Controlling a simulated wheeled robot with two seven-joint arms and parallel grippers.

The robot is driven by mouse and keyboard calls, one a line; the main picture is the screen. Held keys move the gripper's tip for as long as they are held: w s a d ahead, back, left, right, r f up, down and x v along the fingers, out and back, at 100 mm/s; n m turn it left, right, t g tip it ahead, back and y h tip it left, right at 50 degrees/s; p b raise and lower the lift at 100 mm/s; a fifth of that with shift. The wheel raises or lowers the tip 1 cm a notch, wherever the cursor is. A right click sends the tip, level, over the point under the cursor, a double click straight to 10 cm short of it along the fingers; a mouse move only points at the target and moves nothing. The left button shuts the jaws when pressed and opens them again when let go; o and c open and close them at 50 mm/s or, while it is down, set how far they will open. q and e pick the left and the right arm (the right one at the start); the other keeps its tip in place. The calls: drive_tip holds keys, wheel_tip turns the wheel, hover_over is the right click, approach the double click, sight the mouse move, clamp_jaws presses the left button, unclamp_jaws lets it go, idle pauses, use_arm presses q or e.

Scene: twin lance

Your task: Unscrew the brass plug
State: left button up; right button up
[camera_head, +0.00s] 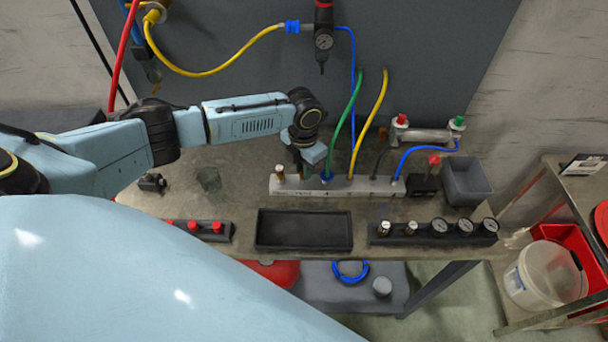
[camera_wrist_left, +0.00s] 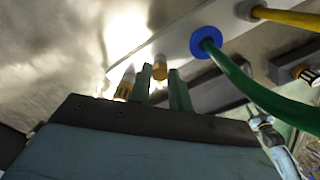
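A pale manifold bar (camera_head: 335,188) lies on the bench with a green hose and a yellow hose plugged into its top. In the left wrist view a short brass plug (camera_wrist_left: 160,68) stands on the bar, seen between and just beyond my left fingertips (camera_wrist_left: 162,82). A taller brass fitting (camera_wrist_left: 125,86) stands left of it, and shows at the bar's left end in the head view (camera_head: 279,173). My left gripper (camera_head: 304,166) is over the bar, left of the green hose; its green fingers are apart with no clear contact on the plug. My right gripper is out of view.
The green hose (camera_head: 341,121) rises close beside my left gripper. A black tray (camera_head: 257,244), a row of gauges and fittings (camera_head: 431,240) and red knobs (camera_head: 193,226) are at the front edge. A grey bin (camera_head: 468,184) stands at the right.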

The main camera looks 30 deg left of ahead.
use_arm(q)
clamp_jaws()
drive_tip(key=n+p, duration=0.2)
drive_tip(key=n, duration=0.1)
drive_tip(key=shift+d+r, duration=0.1)
drive_tip(key=shift+r, duration=0.05)
drive_tip(key=n+p, duration=0.1)
drive_tip(key=n, duration=0.2)
drive_tip(key=shift+p, duration=0.4)
drive_tip(key=n+p, duration=0.2)
drive_tip(key=n, duration=0.2)
drive_tip(key=shift+s, duration=0.1)
drive_tip(key=n, duration=0.3)
drive_tip(key=shift+f, duration=0.2)
drive_tip(key=n, duration=0.8)
drive_tip(key=shift+n, duration=0.3)
drive_tip(key=n, duration=0.3)
drive_tip(key=shift+n, duration=0.3)
